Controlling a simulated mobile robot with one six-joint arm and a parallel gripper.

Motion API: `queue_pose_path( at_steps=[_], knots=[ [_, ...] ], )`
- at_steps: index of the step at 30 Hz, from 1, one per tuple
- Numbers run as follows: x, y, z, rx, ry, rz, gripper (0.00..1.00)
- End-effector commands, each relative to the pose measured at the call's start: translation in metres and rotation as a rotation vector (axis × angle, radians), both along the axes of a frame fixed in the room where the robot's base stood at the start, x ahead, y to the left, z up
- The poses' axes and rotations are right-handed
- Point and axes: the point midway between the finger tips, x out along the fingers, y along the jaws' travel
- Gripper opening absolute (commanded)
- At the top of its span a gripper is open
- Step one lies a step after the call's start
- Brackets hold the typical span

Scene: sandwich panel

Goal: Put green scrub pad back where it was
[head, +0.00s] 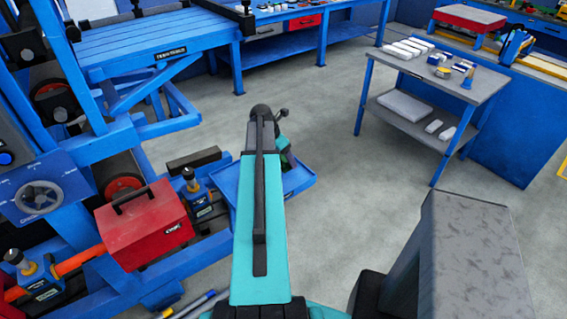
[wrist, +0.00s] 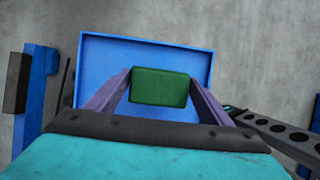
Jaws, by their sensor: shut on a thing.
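The green scrub pad (wrist: 160,86) is between the two fingers of my gripper (wrist: 158,88) in the wrist view. My gripper is shut on it from both sides. The pad appears in front of a blue tray (wrist: 105,50); I cannot tell how high above the tray it is. In the head view the tray (head: 302,181) shows beside my arm, and the arm hides much of it.
A red toolbox (head: 145,226) and blue machine frame stand left of my arm. A grey-topped cart (head: 437,75) with several small items stands at the back right. A blue workbench (head: 150,45) is at the back left. Grey floor (head: 330,130) is clear between them.

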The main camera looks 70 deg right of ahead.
Motion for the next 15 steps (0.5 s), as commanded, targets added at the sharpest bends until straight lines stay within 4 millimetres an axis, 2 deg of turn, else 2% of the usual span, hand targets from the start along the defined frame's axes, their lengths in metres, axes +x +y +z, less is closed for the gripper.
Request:
queue_pose_path(
  at_steps=[15],
  knots=[
    [0.0007, 0.0004, -0.0074, 0.0, 0.001, 0.002, 0.49]
  ],
)
